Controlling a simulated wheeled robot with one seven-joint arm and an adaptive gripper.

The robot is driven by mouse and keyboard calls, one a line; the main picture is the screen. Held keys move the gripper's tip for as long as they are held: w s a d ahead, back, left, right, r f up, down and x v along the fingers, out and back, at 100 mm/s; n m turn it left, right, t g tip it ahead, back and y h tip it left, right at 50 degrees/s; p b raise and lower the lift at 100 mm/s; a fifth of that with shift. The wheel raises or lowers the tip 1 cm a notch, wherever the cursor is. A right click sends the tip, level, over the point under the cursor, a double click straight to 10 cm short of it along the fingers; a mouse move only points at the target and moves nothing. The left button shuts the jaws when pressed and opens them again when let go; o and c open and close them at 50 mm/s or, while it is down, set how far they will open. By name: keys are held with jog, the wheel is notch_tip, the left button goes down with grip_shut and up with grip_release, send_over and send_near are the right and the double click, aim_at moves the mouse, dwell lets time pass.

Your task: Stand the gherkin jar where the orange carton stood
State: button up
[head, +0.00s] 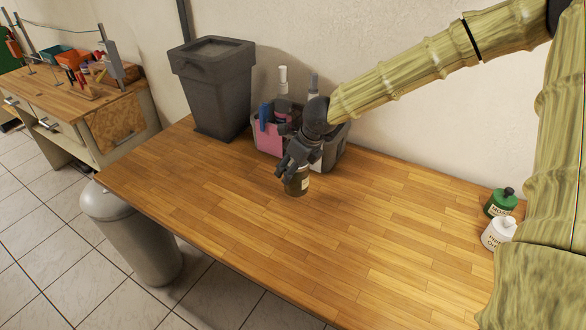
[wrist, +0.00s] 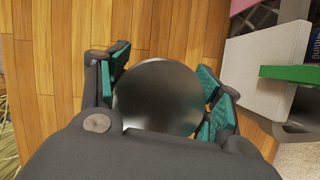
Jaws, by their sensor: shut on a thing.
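The gherkin jar (head: 298,184) is on or just above the wooden worktop, in front of the grey caddy; I cannot tell whether its base touches. My gripper (head: 293,170) is shut around its upper part from above. In the wrist view the jar's round dark lid (wrist: 158,97) lies between the teal-padded fingers (wrist: 165,95). The jar looks upright. No orange carton shows on the worktop.
The grey caddy (head: 332,157) with bottles stands just behind the jar. A dark lidded bin (head: 212,90) is at the back left. A green bottle (head: 500,203) and a white bottle (head: 498,235) stand at the right. The worktop's (head: 370,235) middle and front are clear.

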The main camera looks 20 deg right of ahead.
jog(key=shift+w+d+f+p, duration=0.15)
jog(key=shift+w+d+p, duration=0.2)
jog(key=shift+w, duration=0.4)
jog(key=shift+f+p, duration=0.4)
jog(key=shift+f, duration=1.3)
jog(key=shift+f, duration=0.1)
jog(key=o, duration=1.3)
